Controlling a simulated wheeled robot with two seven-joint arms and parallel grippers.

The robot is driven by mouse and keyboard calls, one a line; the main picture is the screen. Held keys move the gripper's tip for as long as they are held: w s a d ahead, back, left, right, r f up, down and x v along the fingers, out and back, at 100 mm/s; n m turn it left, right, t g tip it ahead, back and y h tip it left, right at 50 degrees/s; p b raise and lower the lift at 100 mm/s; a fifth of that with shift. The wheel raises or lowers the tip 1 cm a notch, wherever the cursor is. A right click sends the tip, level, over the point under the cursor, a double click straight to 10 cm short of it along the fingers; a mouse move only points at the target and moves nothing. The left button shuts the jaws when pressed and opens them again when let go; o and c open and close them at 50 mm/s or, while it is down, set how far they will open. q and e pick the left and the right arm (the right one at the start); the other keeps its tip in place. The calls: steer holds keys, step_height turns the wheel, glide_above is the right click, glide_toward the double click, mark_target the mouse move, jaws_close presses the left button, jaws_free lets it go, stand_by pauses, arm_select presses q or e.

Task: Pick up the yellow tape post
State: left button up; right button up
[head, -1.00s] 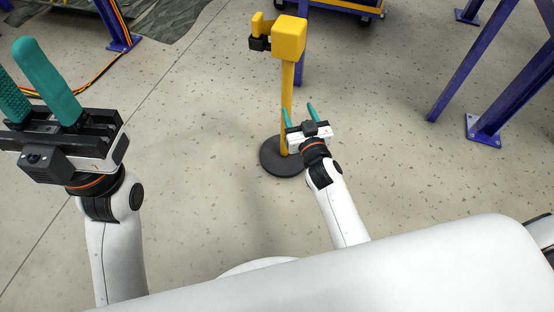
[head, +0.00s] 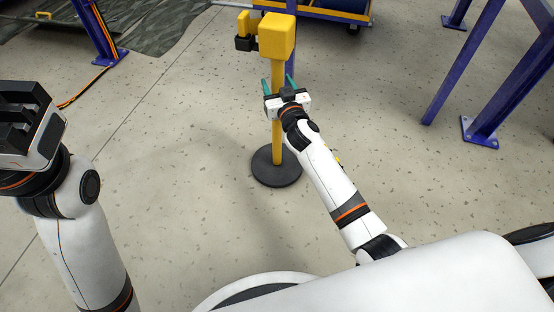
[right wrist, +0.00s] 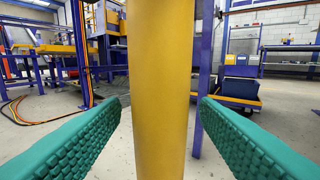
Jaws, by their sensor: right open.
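The yellow tape post (head: 277,140) stands upright on a round black base (head: 276,168), with a boxy yellow head (head: 277,36) on top. My right gripper (head: 279,83) is open at the upper part of the pole, below the head. In the right wrist view the pole (right wrist: 161,90) runs vertically between the two green fingers (right wrist: 160,103), with a visible gap on each side.
Blue steel legs (head: 465,75) stand on the right, bolted to the floor. A blue and yellow cart (head: 320,12) is behind the post. A dark tarp (head: 140,45) and an orange cable (head: 80,92) lie at the upper left. The floor around the base is clear.

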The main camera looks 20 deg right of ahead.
steer(key=shift+w, duration=0.4)
steer(key=shift+c, duration=0.3)
jaws_close()
steer(key=shift+w+r, duration=0.1)
steer(key=shift+r, duration=0.35)
